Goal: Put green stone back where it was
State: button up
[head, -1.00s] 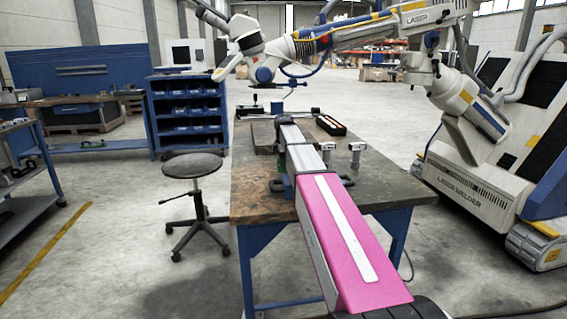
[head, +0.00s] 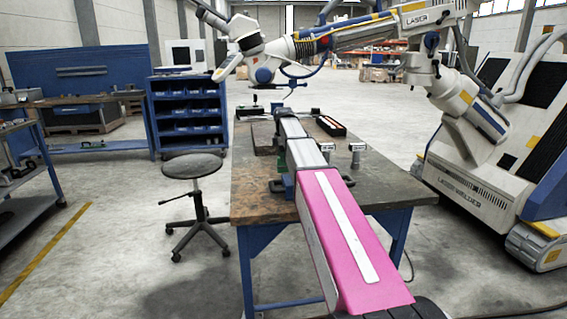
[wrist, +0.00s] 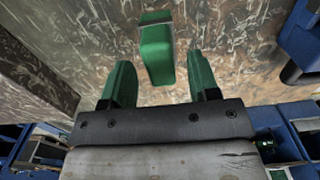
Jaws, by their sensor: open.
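The green stone (wrist: 157,52) shows in the wrist view as a small green block on the worn bench top. My gripper (wrist: 163,78) is open, with one green finger to the left and one to the right of the stone's line. The stone lies ahead of the fingertips, and the fingers are not closed on it. Whether the fingertips touch the bench is unclear.
A dark slab (wrist: 35,75) stands left of the gripper in the wrist view. Blue parts (wrist: 300,45) stand at the right. In the head view, a black tray (head: 330,125) and small metal posts (head: 357,153) are right of my arm. A stool (head: 192,167) stands left of the bench.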

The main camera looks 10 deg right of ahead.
notch_tip(320, 180, up, 9)
jog(key=shift+f, duration=0.1)
dwell(0.5)
